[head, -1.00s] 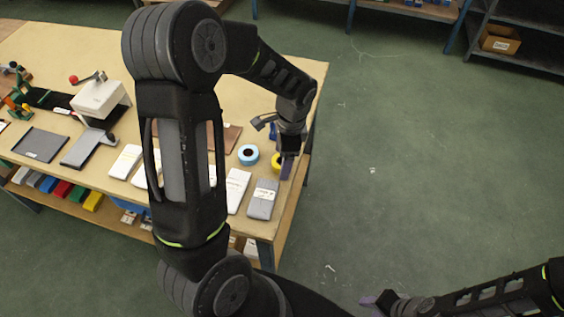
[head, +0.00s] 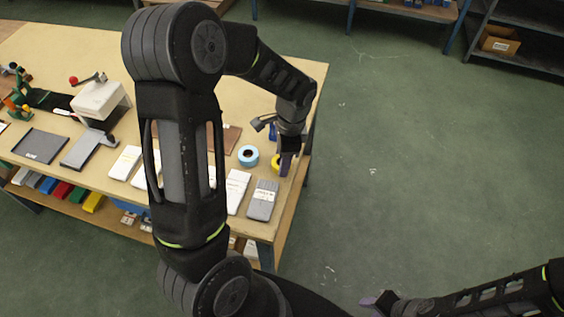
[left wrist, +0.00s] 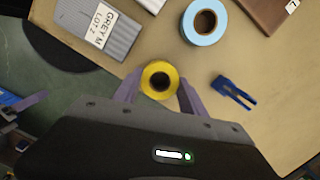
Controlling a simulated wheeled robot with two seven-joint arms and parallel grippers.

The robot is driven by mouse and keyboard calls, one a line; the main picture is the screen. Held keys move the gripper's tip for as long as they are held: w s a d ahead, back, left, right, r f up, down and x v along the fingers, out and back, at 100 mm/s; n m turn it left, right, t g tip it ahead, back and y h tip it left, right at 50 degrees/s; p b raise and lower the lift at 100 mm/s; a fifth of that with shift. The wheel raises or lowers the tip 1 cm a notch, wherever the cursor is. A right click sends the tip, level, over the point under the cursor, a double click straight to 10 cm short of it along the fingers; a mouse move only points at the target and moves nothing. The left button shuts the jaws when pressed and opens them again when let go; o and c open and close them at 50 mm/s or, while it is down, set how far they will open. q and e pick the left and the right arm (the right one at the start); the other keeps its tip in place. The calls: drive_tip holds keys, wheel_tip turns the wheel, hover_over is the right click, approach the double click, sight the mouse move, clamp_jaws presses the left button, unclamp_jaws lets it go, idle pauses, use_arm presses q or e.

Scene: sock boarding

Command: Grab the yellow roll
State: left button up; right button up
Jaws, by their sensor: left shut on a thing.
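The yellow roll (left wrist: 160,67) sits between the two purple fingers of my left gripper (left wrist: 158,90) in the left wrist view. The fingers are shut on its sides, and its dark core faces the camera. In the head view the yellow roll (head: 275,161) shows only in part behind my left gripper (head: 284,165), near the right edge of the table. I cannot tell whether the roll is lifted off the table. My right gripper (head: 379,301) is at the bottom of the head view, away from the table; its jaw opening is unclear.
A light blue roll (left wrist: 190,25) lies close by, left of the yellow one in the head view. A blue clip-like piece (left wrist: 233,91) and a grey packet labelled GREY M (left wrist: 75,30) are near. White packets (head: 125,161) line the table's front. Green floor (head: 430,170) lies open at right.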

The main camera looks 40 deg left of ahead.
use_arm(q)
wheel_tip(320, 180, up, 10)
drive_tip(key=shift+b, duration=0.45)
drive_tip(key=shift+f, duration=0.1)
idle(0.5)
